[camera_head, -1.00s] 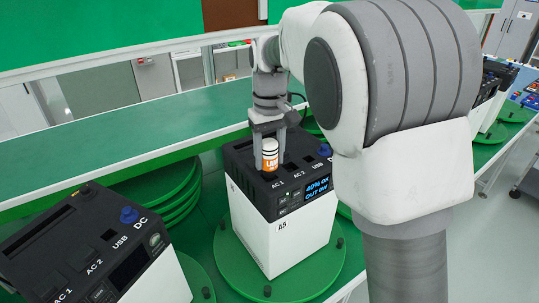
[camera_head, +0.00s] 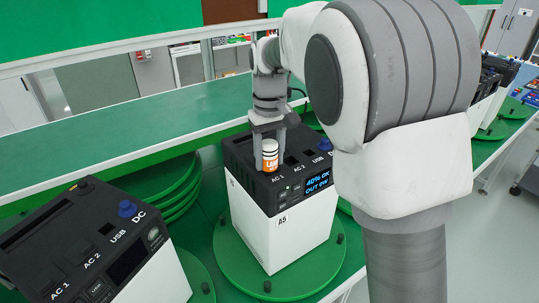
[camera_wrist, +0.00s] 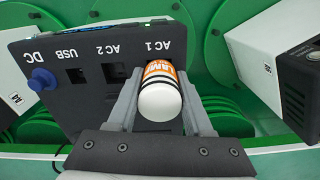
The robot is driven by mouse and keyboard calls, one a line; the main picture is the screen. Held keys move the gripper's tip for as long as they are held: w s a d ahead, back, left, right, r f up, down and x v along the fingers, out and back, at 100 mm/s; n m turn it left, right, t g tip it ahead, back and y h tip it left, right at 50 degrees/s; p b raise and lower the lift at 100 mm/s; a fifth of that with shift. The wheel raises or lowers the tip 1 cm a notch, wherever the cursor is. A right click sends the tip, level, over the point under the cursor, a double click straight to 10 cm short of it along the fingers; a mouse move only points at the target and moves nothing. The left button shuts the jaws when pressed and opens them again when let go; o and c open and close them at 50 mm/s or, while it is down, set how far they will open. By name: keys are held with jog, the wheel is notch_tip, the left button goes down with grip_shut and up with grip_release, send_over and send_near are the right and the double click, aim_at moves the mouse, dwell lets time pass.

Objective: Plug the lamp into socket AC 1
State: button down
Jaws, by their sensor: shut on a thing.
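The lamp plug (camera_head: 270,156), white with an orange label and dark bands, stands upright at the AC 1 position on top of power station A5 (camera_head: 287,236). It also shows in the wrist view (camera_wrist: 160,93), beside the AC 1 lettering. My gripper (camera_head: 269,160) is shut on the plug, with one finger on each side. The plug covers socket AC 1, so I cannot tell how deep it sits. Socket AC 2 (camera_wrist: 114,73) is bare and open. The station's display (camera_head: 318,184) reads 40% and OUT 0W.
A5 stands on a green turntable (camera_head: 235,262) with black pegs. Another power station (camera_head: 155,284) is at the lower left, and more stand at the right. A green shelf edge (camera_head: 100,172) runs behind A5.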

jog(key=shift+f, duration=0.2)
jog(key=shift+c, duration=1.1)
grip_release()
notch_tip(320, 180, up, 17)
jog(key=s+d+m+t, duration=0.2)
jog(key=s+d, duration=0.5)
jog(key=s+d+f+m+t, duration=0.1)
jog(key=s+d+f, duration=0.2)
jog(key=s+f, duration=0.3)
jog(key=s+d+f+m+t, duration=0.2)
jog(key=s+d+f, duration=0.2)
jog(key=s, duration=0.7)
jog(key=shift+s+f+t+b, duration=0.3)
jog(key=shift+s+f, duration=0.1)
jog(key=shift+f, duration=0.55)
jog(key=shift+d, duration=0.1)
